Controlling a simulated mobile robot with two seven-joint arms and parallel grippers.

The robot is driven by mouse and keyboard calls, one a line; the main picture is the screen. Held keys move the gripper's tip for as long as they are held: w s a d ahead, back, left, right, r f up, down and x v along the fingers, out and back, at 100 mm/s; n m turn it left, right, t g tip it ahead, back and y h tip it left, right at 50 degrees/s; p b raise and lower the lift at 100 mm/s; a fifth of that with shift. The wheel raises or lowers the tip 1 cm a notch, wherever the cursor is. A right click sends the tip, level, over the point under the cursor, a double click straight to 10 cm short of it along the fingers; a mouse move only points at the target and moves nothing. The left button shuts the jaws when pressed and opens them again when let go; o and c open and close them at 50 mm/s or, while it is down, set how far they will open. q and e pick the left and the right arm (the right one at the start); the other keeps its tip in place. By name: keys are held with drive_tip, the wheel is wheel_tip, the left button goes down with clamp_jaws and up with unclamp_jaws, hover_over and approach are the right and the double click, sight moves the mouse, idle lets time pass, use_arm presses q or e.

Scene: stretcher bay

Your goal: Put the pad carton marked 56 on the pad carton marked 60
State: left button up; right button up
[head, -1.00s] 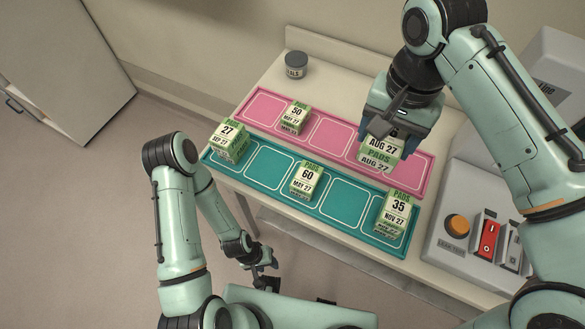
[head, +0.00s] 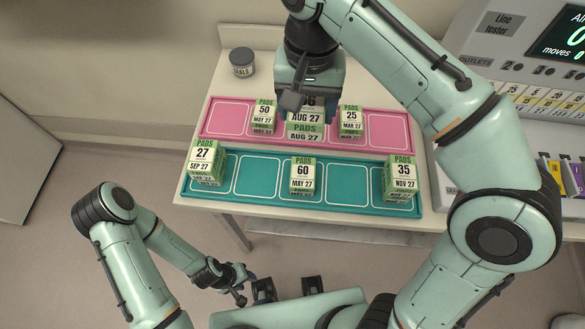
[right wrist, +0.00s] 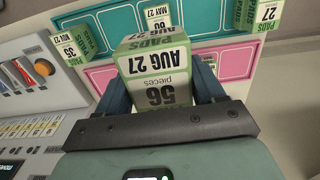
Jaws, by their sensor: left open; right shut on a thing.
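The pad carton marked 56 (head: 305,128) is white and green, and my right gripper (head: 308,104) is shut on it. In the head view it appears over the middle of the pink tray, its number partly covered by the gripper. In the right wrist view the 56 carton (right wrist: 158,80) sits between the fingers, its 56 label showing. The pad carton marked 60 (head: 303,176) stands upright in the middle compartment of the teal tray, just below the held carton in the picture, with nothing on top. My left gripper (head: 245,287) is open and empty, low in front of the table.
Carton 50 (head: 263,117) and carton 25 (head: 351,121) stand on the pink tray (head: 212,133). Carton 27 (head: 204,160) and carton 35 (head: 401,178) stand at the ends of the teal tray (head: 235,200). A grey jar (head: 242,63) is behind; a line tester (head: 505,45) is at right.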

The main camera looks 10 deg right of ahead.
drive_tip(key=b, duration=0.4)
hover_over(303, 172)
wheel_tip(303, 172, down, 15)
drive_tip(key=shift+r, duration=0.1)
use_arm(q)
wheel_tip(303, 172, down, 6)
drive_tip(key=s, duration=0.2)
drive_tip(key=shift+s+b, duration=0.35)
drive_tip(key=shift+b, duration=0.1)
use_arm(e)
drive_tip(key=shift+f, duration=2.5)
use_arm(q)
drive_tip(key=shift+r, duration=0.1)
use_arm(e)
drive_tip(key=shift+f, duration=0.2)
drive_tip(key=o, duration=1.2)
use_arm(q)
drive_tip(key=shift+g, duration=0.3)
drive_tip(key=r+p, duration=0.1)
drive_tip(key=w+r+p, duration=0.1)
drive_tip(key=r, duration=0.1)
drive_tip(key=shift+p, duration=0.3)
use_arm(e)
wheel_tip(303, 172, up, 12)
drive_tip(key=shift+r, duration=0.2)
